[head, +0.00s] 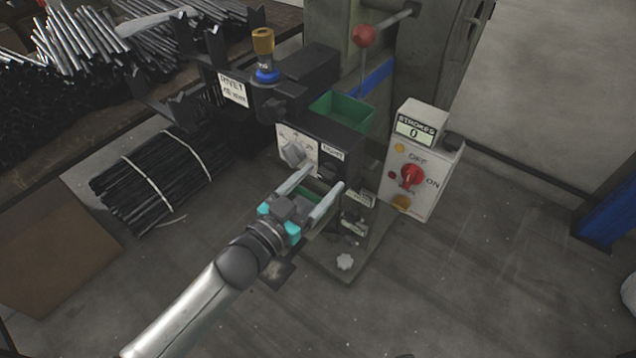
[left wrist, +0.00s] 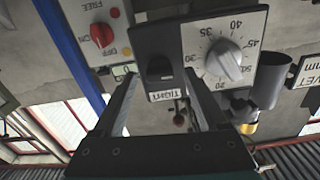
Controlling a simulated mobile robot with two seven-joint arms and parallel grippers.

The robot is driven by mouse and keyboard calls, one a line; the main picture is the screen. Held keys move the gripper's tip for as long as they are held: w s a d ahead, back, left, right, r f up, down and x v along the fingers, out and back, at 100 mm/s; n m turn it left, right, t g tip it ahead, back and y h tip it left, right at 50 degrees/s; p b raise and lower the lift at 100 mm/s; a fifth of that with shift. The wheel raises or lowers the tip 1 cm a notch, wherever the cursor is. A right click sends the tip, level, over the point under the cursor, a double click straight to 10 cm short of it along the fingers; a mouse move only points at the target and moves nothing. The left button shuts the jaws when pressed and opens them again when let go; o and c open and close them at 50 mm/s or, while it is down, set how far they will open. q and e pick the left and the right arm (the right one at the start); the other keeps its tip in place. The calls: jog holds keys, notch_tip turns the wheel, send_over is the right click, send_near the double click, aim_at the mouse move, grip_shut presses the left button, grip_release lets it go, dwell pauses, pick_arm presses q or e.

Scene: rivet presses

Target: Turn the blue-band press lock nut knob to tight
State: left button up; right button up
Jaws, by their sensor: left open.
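The press (head: 425,60) carries a blue band (head: 375,78) on its column. Its dark front block has a white dial with a grey knob (head: 292,154) and a sign reading TIGHT (head: 333,150). A dark knob (left wrist: 159,68) sits beside the TIGHT sign (left wrist: 164,96) in the left wrist view, which shows the panel upside down. I take it for the lock nut knob; its turned position is hard to read. My left gripper (head: 323,179) is open and empty in front of this block. In the left wrist view its fingers (left wrist: 162,80) stand either side of the dark knob, with no clear contact. My right gripper is not in view.
A control box (head: 422,142) with a red switch (head: 412,175) stands right of the block. A green bin (head: 345,110) is behind it, and a red-ball lever (head: 364,35) above. Bundled black rods (head: 155,180) lie left. The floor at front right is clear.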

pick_arm(q)
jog(key=shift+c, duration=0.3)
grip_shut()
dwell(0.5)
